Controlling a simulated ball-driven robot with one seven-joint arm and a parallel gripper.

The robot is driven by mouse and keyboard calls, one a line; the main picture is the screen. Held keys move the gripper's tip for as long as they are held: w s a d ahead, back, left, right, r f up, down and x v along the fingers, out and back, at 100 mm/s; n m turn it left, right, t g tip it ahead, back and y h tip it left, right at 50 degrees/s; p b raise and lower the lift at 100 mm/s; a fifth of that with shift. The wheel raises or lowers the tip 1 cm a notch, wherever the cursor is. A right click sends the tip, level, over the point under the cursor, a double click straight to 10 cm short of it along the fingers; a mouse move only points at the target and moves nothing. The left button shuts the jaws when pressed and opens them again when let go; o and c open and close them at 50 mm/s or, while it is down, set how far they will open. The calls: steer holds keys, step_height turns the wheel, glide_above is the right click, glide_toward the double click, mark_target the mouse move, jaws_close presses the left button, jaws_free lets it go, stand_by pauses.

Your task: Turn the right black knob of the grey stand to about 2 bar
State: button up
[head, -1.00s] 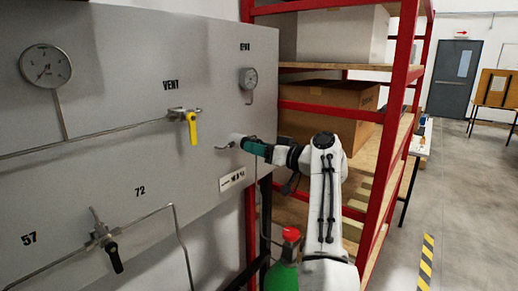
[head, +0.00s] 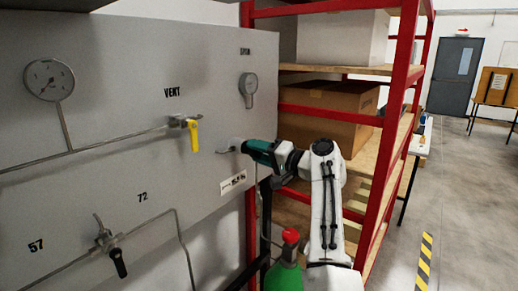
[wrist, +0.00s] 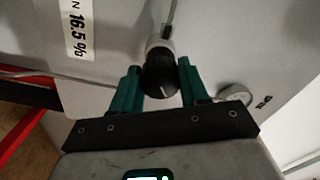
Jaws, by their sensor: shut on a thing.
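The black knob (wrist: 158,78) with a white mark on its face sits on a light grey fitting on the panel in the wrist view. My gripper (wrist: 157,68) has a green finger on either side of it and is shut on it. In the head view my gripper (head: 247,147) reaches the panel at the right, and it hides the knob. The small round gauge (head: 248,85) above it, under a label, is too small to read; it also shows in the wrist view (wrist: 234,97). The grey panel (head: 110,100) carries all of these.
A yellow-handled VENT valve (head: 194,135) is left of my gripper. A larger gauge (head: 48,79) and a black-handled valve (head: 117,262) are further left. A red-framed shelf (head: 395,110) with boxes and a green bottle (head: 284,276) stand close to my arm. The floor at right is open.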

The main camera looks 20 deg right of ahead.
steer(key=m+p, duration=0.2)
steer(key=m, duration=0.2)
steer(key=shift+r+m+p, duration=0.15)
steer(key=shift+m+p, duration=0.15)
steer(key=shift+p, duration=0.1)
steer(key=m+p, duration=0.1)
steer(key=m, duration=0.3)
steer(key=shift+m+p, duration=0.3)
steer(key=m, duration=1)
steer(key=shift+m, duration=0.3)
steer(key=o, duration=1)
steer(key=shift+o, duration=0.2)
steer(key=shift+d, duration=0.1)
steer(key=b+v, duration=0.2)
steer(key=v, duration=0.8)
steer(key=shift+s+d, duration=0.15)
steer(key=shift+s, duration=0.15)
